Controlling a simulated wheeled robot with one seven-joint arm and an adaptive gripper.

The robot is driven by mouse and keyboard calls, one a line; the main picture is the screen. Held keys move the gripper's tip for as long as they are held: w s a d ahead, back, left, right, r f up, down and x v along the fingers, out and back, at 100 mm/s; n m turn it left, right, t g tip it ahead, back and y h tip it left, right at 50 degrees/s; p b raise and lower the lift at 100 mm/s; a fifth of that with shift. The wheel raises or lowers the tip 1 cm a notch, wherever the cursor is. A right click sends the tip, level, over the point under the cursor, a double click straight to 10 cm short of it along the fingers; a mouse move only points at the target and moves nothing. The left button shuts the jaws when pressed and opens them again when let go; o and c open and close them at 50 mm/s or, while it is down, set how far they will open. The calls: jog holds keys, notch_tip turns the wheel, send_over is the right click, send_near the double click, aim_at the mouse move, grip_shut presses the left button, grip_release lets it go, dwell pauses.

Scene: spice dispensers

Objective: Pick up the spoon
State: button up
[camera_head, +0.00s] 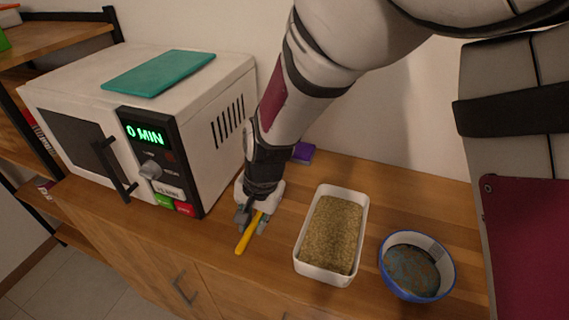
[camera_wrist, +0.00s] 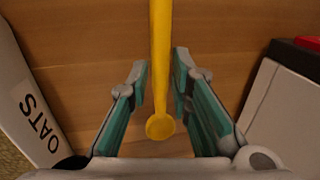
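The yellow spoon (camera_head: 244,238) lies on the wooden counter between the microwave and the white oats tray. In the wrist view the spoon (camera_wrist: 160,60) runs from the top edge down to its small round bowl, which lies between my fingers. My gripper (camera_wrist: 160,72) is open, with one green-lined finger on each side of the spoon and a gap on both sides. In the head view my gripper (camera_head: 250,217) is low over the counter and hides part of the spoon.
The white microwave (camera_head: 226,92) stands close on the left, with a teal board (camera_head: 160,72) on top. The white oats tray (camera_head: 302,257) is close on the right, and a blue-rimmed bowl (camera_head: 447,272) stands beyond it. A purple object (camera_head: 303,152) lies behind my gripper.

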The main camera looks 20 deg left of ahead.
grip_shut()
